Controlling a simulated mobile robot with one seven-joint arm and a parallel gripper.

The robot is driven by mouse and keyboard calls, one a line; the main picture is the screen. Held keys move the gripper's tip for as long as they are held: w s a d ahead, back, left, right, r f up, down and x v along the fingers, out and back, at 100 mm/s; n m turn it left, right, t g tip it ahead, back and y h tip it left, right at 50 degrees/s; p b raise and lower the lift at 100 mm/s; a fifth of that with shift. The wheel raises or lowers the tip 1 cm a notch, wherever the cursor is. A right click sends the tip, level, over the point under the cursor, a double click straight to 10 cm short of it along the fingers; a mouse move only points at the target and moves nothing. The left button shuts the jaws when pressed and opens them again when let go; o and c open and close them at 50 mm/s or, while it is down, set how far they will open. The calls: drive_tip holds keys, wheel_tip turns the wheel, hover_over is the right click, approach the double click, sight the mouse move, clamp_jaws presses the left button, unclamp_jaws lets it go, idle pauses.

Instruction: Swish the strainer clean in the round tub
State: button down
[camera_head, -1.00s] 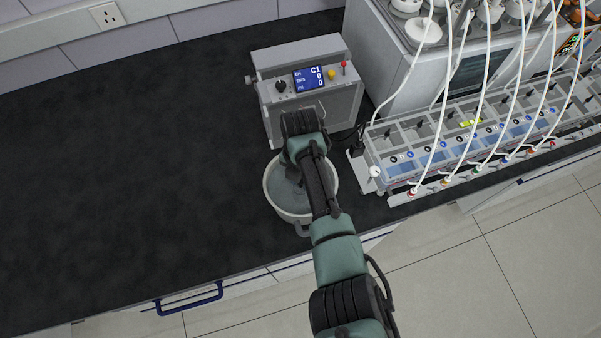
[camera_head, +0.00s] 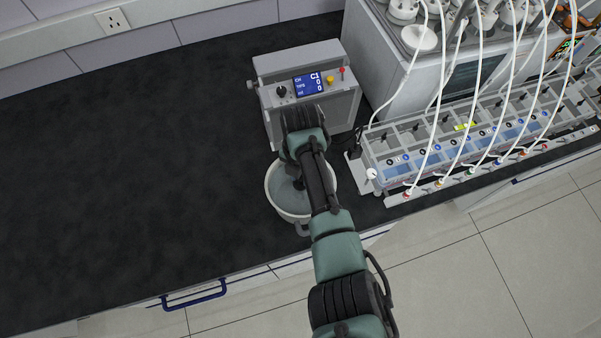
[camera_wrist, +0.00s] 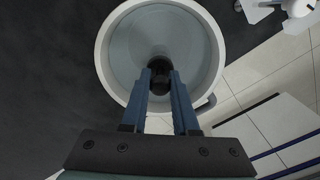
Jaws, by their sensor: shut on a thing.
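The round tub (camera_head: 276,200) is pale, with water in it, and stands on the dark bench near its front edge. It also shows from above in the wrist view (camera_wrist: 104,62). My gripper (camera_wrist: 160,80) points down over the tub, its blue fingers shut on a dark, round-ended piece (camera_wrist: 161,76), which looks like the strainer's handle. The rest of the strainer is not clear; it is hidden under the grip or in the water. In the head view my arm covers the right part of the tub and the gripper's fingertips.
A grey control box (camera_head: 312,84) with a blue display stands just behind the tub. A long rack of reactor stations (camera_head: 450,150) with several white tubes lies to the right. The bench (camera_head: 120,150) on the left is clear.

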drive_tip(key=shift+r+p, duration=2.85)
drive_tip(key=shift+r, duration=0.45)
wheel_tip(320, 180, up, 2)
drive_tip(key=shift+r+p, duration=0.15)
drive_tip(key=shift+p, duration=0.65)
drive_tip(key=shift+r, duration=1.9)
